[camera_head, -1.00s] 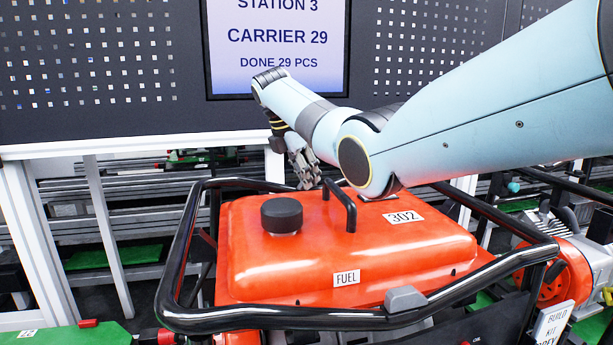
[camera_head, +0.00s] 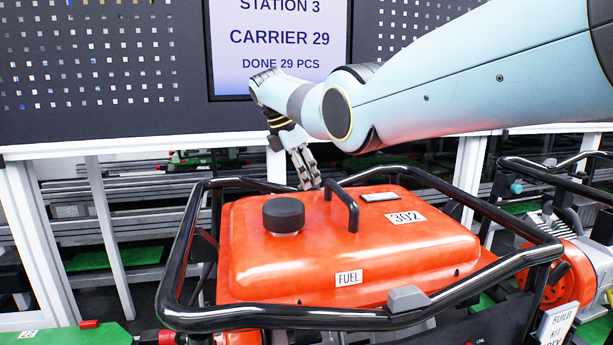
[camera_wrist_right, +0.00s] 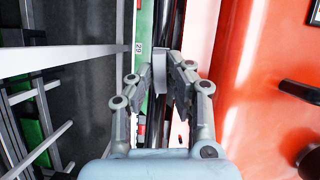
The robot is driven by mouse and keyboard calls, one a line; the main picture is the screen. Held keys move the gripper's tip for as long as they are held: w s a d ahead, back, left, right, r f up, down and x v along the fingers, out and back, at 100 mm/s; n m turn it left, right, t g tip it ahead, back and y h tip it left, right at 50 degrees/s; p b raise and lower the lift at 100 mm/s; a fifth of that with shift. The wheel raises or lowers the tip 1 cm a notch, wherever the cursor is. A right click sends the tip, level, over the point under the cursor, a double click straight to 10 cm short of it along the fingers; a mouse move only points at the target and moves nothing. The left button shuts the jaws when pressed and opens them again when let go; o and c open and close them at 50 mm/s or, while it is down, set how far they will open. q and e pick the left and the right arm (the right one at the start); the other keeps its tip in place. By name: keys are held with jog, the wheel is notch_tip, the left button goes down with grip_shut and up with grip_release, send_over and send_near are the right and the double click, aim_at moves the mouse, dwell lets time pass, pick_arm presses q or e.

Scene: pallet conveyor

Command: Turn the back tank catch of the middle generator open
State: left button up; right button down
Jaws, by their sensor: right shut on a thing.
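The middle generator has a red fuel tank (camera_head: 350,250) inside a black tube frame (camera_head: 180,270), with the number 302 on top. My right gripper (camera_head: 312,185) reaches down behind the tank's back edge. In the right wrist view my right gripper (camera_wrist_right: 160,68) is shut on a grey upright piece, the back tank catch (camera_wrist_right: 158,82), beside the red tank wall (camera_wrist_right: 240,70). The catch is hidden in the head view, and how far it is turned I cannot tell. A grey front catch (camera_head: 407,298) shows at the tank's front edge. My left gripper is out of view.
A black cap (camera_head: 283,214) and a black handle (camera_head: 343,205) stand up from the tank top, close to my right gripper. A dark perforated panel with a screen (camera_head: 280,45) stands behind. Another generator (camera_head: 580,270) is at the right.

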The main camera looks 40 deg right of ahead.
jog(key=c, duration=1.3)
grip_release()
jog(key=shift+d, duration=0.1)
jog(key=v, duration=1.2)
jog(key=shift+f, duration=0.15)
